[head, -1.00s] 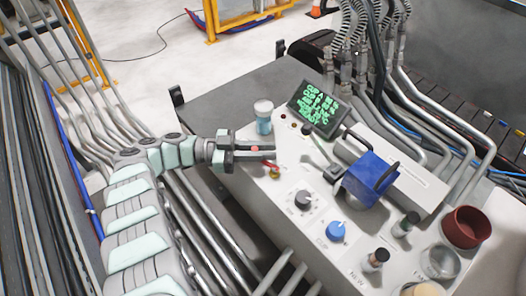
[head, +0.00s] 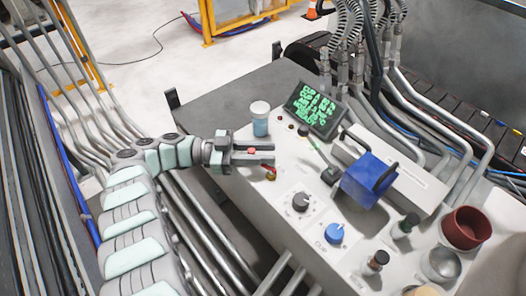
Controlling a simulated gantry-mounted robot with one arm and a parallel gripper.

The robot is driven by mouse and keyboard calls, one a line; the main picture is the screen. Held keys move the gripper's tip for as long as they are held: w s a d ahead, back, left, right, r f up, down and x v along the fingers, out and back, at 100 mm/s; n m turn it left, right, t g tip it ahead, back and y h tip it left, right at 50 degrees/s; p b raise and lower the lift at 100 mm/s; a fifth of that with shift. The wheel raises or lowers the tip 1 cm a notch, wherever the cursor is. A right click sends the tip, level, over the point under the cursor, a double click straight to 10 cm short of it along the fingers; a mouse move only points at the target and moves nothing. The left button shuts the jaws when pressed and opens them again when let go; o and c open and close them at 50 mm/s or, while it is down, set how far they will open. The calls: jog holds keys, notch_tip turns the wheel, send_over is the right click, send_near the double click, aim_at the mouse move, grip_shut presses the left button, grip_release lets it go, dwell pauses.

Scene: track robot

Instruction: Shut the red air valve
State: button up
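A small red and brass fitting (head: 270,174), which looks like the red air valve, stands on the pale panel's left side. My gripper (head: 272,154) reaches in from the left just above it in the picture, with its fingers pointing right. The two fingers are apart with a dark gap between them. A small red spot (head: 252,151) shows at the fingers; I cannot tell whether it is part of the valve or of the gripper. The fingers hide part of the valve area, and contact with it cannot be told.
A cup with blue contents (head: 260,122) stands just beyond my gripper. A red-brown bowl (head: 465,228) is at far right. Pipes run below my arm.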

jog(key=shift+a+r, duration=0.1)
notch_tip(320, 180, up, 20)
jog(key=p, duration=0.7)
jog(key=shift+p, duration=0.4)
